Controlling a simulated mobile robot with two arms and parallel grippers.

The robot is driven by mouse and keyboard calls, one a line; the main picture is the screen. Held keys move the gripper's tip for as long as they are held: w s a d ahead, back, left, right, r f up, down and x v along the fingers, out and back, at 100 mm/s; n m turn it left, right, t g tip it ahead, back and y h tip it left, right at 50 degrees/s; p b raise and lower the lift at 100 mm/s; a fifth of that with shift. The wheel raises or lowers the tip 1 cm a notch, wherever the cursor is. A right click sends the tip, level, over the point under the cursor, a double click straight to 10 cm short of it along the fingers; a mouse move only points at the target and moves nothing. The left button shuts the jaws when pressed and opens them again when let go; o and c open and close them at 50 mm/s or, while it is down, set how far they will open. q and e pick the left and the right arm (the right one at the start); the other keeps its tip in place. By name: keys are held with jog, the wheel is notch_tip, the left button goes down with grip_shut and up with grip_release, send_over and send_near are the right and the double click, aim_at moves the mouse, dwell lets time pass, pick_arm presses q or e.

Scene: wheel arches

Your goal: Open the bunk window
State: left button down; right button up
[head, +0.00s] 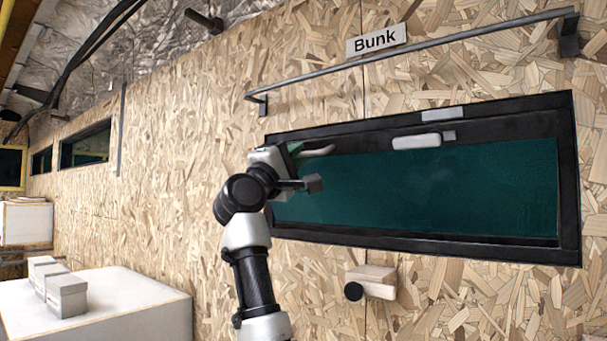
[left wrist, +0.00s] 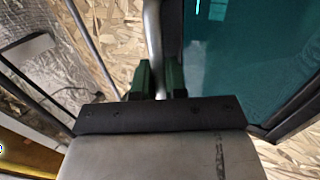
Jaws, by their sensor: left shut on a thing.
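The bunk window has a black frame (head: 400,243) and dark teal glass (head: 450,190), set in the chipboard wall under a "Bunk" sign (head: 376,40). It looks flush with its frame. My left gripper (head: 297,150) is at the window's upper left corner, shut on a pale curved handle (head: 319,151). In the left wrist view the green fingertips (left wrist: 160,75) sit on either side of this grey handle (left wrist: 153,35), with the glass (left wrist: 240,60) to the right. A second pale handle or latch (head: 417,141) lies at the top of the window. My right gripper is not in view.
A grey rail (head: 420,50) runs along the wall above the window. A beige box with a black knob (head: 375,283) sticks out below it. A white block (head: 110,305) with small boxes on top stands at lower left. Smaller windows (head: 86,146) are further left.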

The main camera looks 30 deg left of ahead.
pick_arm(q)
jog(key=shift+s+a+f+t+b, duration=0.1)
jog(key=shift+s+f+t+b, duration=0.55)
jog(key=shift+s+b, duration=0.15)
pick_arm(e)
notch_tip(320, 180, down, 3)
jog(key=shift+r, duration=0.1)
pick_arm(q)
jog(key=c, duration=1.2)
grip_release()
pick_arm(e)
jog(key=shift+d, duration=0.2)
pick_arm(q)
jog(key=b+v, duration=0.5)
jog(key=v, duration=0.5)
jog(key=shift+s+f+b, duration=0.3)
jog(key=shift+b, duration=0.05)
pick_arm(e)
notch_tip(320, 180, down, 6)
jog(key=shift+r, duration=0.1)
